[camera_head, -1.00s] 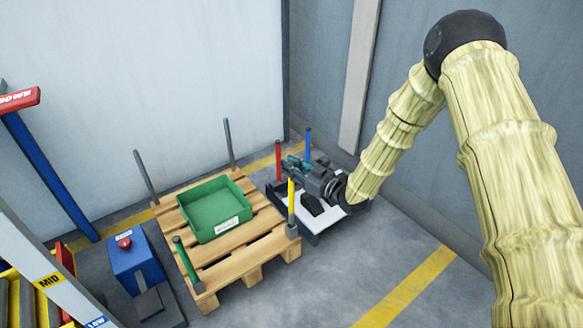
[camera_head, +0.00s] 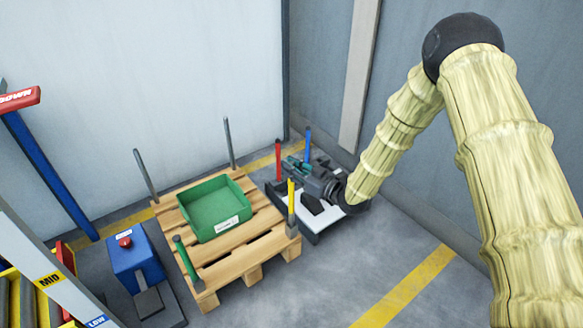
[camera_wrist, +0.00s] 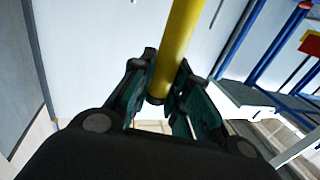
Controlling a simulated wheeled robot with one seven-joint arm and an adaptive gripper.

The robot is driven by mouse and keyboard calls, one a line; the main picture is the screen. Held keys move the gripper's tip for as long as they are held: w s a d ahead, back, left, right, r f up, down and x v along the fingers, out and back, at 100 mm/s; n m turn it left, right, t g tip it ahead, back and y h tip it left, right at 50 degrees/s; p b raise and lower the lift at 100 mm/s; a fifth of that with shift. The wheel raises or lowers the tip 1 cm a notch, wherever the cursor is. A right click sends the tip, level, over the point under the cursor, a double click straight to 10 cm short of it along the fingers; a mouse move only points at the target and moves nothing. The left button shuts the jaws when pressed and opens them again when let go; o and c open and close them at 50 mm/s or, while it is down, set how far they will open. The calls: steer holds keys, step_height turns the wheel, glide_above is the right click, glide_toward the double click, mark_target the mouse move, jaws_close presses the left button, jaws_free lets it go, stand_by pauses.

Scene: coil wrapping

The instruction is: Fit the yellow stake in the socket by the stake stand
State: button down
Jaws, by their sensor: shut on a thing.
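The yellow stake (camera_wrist: 180,38) is between my gripper's two fingers (camera_wrist: 158,95) in the wrist view. It runs from the top edge down to a dark end at the fingers. In the head view an upright yellow stake (camera_head: 291,194) shows just below my gripper (camera_head: 294,164), in front of the pallet's right corner. My wrist hides part of the stand.
A wooden pallet (camera_head: 250,244) carries a green bin (camera_head: 214,208), with grey posts and a green stake (camera_head: 187,260) at its corners. A blue box with a red button (camera_head: 130,262) stands left. Walls are close behind and right. Floor is clear at front right.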

step_height(320, 180, down, 7)
steer(key=b, duration=0.3)
steer(key=shift+f, duration=0.2)
stand_by(3.1)
steer(key=c, duration=1.3)
jaws_free()
steer(key=v, duration=1.2)
steer(key=shift+r, duration=0.1)
